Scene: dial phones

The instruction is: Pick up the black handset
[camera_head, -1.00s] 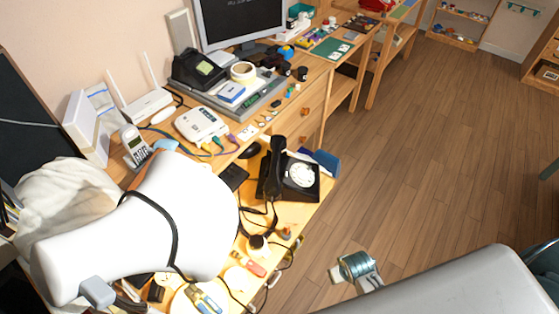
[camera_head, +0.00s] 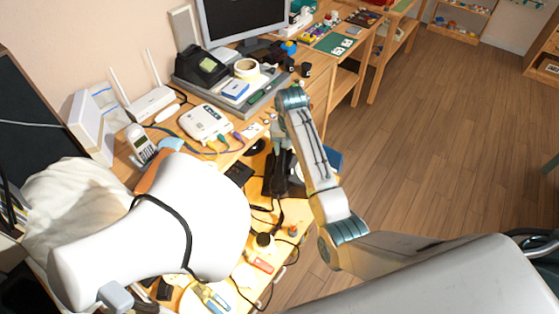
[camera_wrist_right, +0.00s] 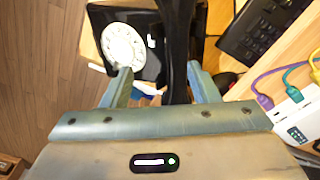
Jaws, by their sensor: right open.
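The black handset (camera_head: 274,178) lies across the black dial phone at the right edge of the desk. In the right wrist view the handset (camera_wrist_right: 177,50) runs up and down between my right gripper's fingers. The phone's body (camera_wrist_right: 150,16) and white dial (camera_wrist_right: 123,45) show left of it. My right gripper (camera_head: 282,143) hangs over the phone, and in its wrist view the gripper (camera_wrist_right: 160,80) is open, a finger on each side of the handset, not closed on it. My right arm hides most of the phone in the head view. My left gripper is out of view.
A white router (camera_head: 206,123), its cables and a cordless phone (camera_head: 140,143) stand left of the phone.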

